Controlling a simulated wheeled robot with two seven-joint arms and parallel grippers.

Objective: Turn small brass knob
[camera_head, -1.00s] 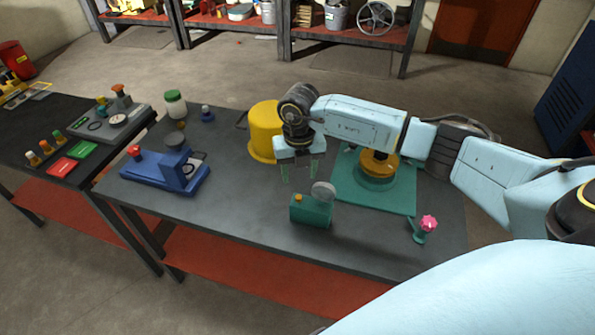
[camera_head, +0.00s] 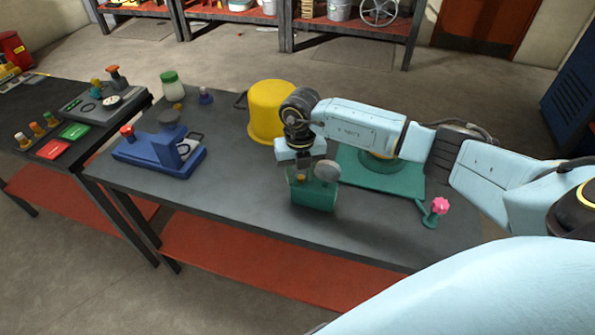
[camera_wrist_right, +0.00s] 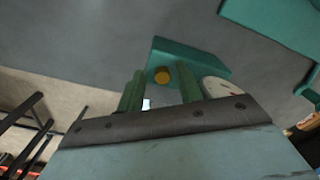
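The small brass knob (camera_wrist_right: 162,74) is a round yellow-brown cap on the teal box (camera_head: 314,198). The teal box also shows in the right wrist view (camera_wrist_right: 188,58), with a pale round gauge (camera_head: 327,171) at its side. My right gripper (camera_head: 301,175) points down at the box top and partly hides the knob in the head view. In the right wrist view its two green fingers (camera_wrist_right: 160,88) are apart, with the knob showing between and beyond them. I cannot tell whether a finger touches it. My left gripper is not in view.
A yellow pot (camera_head: 266,112) stands behind my right gripper. A teal plate (camera_head: 400,182) and a pink-knobbed valve (camera_head: 438,207) are to the right. A blue device (camera_head: 150,153) stands at left. Bare table lies between it and the teal box.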

